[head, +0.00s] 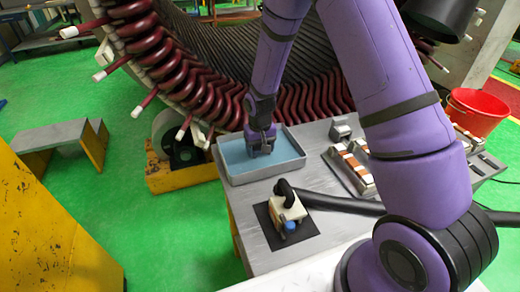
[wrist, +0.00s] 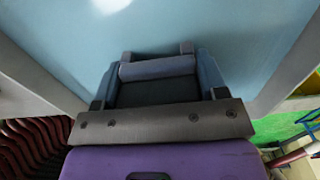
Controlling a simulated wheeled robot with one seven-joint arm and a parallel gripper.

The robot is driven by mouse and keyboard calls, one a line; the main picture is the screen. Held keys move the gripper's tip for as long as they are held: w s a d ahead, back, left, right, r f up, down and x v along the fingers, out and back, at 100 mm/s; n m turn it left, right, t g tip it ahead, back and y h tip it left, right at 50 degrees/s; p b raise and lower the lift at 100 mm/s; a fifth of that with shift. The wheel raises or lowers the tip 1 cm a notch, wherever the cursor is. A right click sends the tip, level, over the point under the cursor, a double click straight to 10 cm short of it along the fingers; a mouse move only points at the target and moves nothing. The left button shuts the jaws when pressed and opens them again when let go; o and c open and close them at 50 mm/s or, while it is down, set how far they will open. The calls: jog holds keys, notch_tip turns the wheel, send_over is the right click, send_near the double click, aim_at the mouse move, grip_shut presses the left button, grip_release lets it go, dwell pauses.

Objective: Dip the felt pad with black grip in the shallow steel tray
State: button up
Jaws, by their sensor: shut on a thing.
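The shallow steel tray (head: 293,168) stands on the left of the grey bench and holds pale blue liquid. Its liquid fills most of the wrist view, and a grey tray wall (wrist: 290,62) shows at the right. My gripper (head: 261,146) points down into the tray area. In the wrist view my gripper (wrist: 160,78) is shut on a dark block with a greyish roll-like edge, seemingly the felt pad with black grip (wrist: 157,68). The pad's underside is hidden, so I cannot tell whether it touches the liquid. In the head view the pad is too small to make out.
A cream block tool with a black hose (head: 290,208) sits on a black mat in front of the tray. Parts with copper-coloured strips (head: 352,168) lie to the right. The stator with dark red coils (head: 170,50) rises behind the bench. A red bucket (head: 476,112) stands at the right.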

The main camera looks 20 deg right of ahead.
jog(key=shift+r, duration=5.25)
jog(key=shift+s+f, duration=0.1)
